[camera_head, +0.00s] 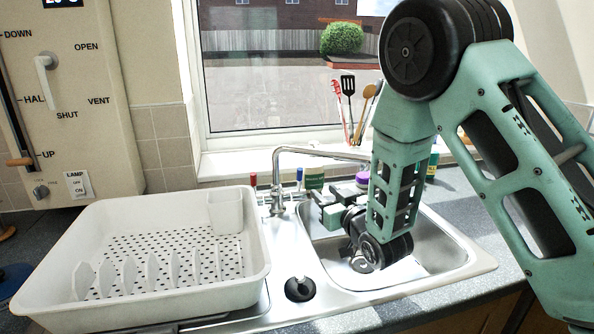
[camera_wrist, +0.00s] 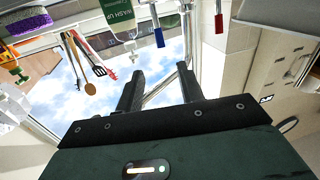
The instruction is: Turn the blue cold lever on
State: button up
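The blue cold lever (camera_head: 299,174) stands upright at the right of the tap base, and the red lever (camera_head: 253,180) is at its left. Both show in the wrist view, where the blue lever (camera_wrist: 158,38) and red lever (camera_wrist: 219,22) appear upside down. The metal tap (camera_head: 279,180) has a spout reaching right over the sink. My gripper (camera_head: 318,202) is over the sink's left part, to the right of the blue lever. In the wrist view my gripper (camera_wrist: 160,70) has its fingers apart with nothing between them. The blue lever lies beyond the fingertips, apart from them.
A white dish rack (camera_head: 255,265) fills the counter at left. The sink basin (camera_head: 440,255) lies under my arm. Bottles, including a green one (camera_wrist: 122,20), and a purple-topped sponge or pad (camera_wrist: 28,22) stand behind the sink. Utensils (camera_head: 347,88) stand by the window.

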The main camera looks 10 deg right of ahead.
aim_at(301, 174)
jog(key=w+a+p, duration=0.1)
jog(key=w, duration=0.4)
jog(key=w+a+p, duration=0.1)
jog(key=w, duration=0.5)
jog(key=w+a+p, duration=0.1)
jog(key=w+p, duration=0.1)
jog(key=w, duration=0.3)
jog(key=shift+w+a, duration=0.15)
jog(key=shift+w, duration=0.1)
grip_shut()
